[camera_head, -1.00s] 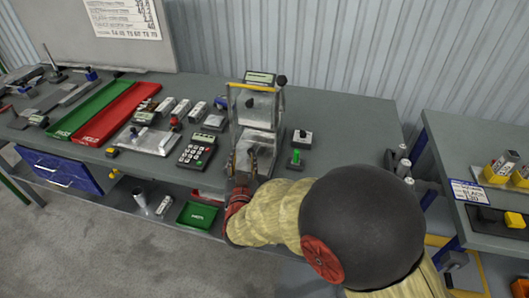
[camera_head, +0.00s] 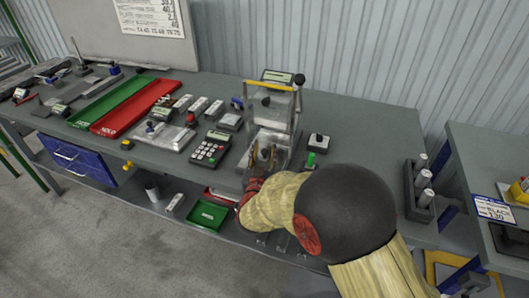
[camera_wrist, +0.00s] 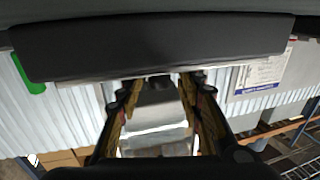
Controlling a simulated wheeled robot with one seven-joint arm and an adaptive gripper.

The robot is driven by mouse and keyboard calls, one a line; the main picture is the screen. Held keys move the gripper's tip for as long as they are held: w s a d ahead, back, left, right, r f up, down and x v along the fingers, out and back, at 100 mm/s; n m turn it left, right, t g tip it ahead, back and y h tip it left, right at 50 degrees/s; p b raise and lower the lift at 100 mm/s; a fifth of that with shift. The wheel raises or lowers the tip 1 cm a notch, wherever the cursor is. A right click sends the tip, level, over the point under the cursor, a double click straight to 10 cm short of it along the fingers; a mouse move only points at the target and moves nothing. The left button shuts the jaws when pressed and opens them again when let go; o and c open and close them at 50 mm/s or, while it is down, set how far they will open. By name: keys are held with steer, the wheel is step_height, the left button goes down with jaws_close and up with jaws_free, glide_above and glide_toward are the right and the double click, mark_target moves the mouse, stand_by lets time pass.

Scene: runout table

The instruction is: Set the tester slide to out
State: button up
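The tester (camera_head: 270,112) is a clear-sided frame with a yellow bar on top and a small display. It stands on the grey bench, right of the keypad. My gripper (camera_head: 264,154) reaches into its lower front, fingers pointing inward. In the wrist view my gripper (camera_wrist: 160,92) has its two fingers well apart. A pale metal block, likely the tester slide (camera_wrist: 155,112), shows between them, without clear contact. Whether the slide is in or out is hard to tell, as the fingers and wrist hide part of it.
A keypad unit (camera_head: 210,149) sits left of the tester. A green-button box (camera_head: 311,160) and a black-knob box (camera_head: 319,142) stand to its right. Red (camera_head: 135,108) and green (camera_head: 100,103) trays lie further left. A dark bar (camera_wrist: 150,48) spans the upper wrist view.

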steer(key=c, duration=0.3)
jaws_close()
stand_by(0.7)
